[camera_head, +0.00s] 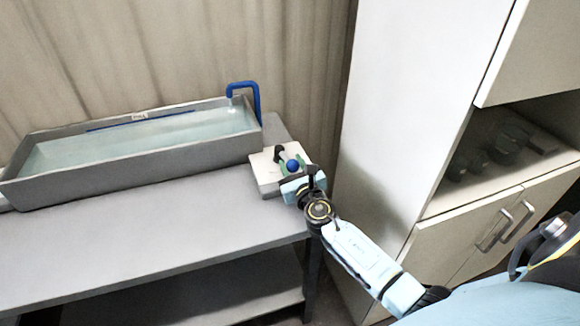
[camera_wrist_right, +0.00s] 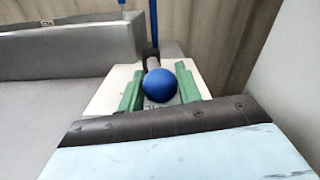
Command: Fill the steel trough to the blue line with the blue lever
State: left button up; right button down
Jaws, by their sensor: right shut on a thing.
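The steel trough (camera_head: 130,170) stands on the grey table at the left and holds pale clear water (camera_head: 140,137). A blue line (camera_head: 110,125) runs along its inner back wall, a little above the water surface. A blue spout (camera_head: 256,100) bends over the trough's right end. The blue-knobbed lever (camera_head: 292,164) sits on a white base (camera_head: 265,170) right of the trough. My right gripper (camera_wrist_right: 160,88) is shut on the lever, its green fingers on either side of the blue knob (camera_wrist_right: 161,85). My left gripper is not in view.
A white cabinet (camera_head: 400,120) stands close on the right, with glassware (camera_head: 508,140) on an open shelf. The table (camera_head: 190,225) is clear in front of the trough. A beige curtain (camera_head: 180,50) hangs behind.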

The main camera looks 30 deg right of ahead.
jog(key=shift+d+n+y+b, duration=0.5)
jog(key=shift+n+y, duration=0.2)
jog(key=shift+y, duration=0.2)
jog(key=shift+t+y, duration=0.3)
jog(key=shift+y, duration=0.2)
jog(key=c, duration=1)
grip_release()
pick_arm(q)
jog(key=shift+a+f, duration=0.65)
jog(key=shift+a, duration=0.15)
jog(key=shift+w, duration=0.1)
pick_arm(e)
jog(key=shift+s, duration=0.3)
jog(key=s, duration=0.7)
jog(key=s+a, duration=0.1)
jog(key=s, duration=0.3)
jog(key=shift+s, duration=0.75)
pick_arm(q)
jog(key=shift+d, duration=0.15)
pick_arm(e)
jog(key=shift+s, duration=0.1)
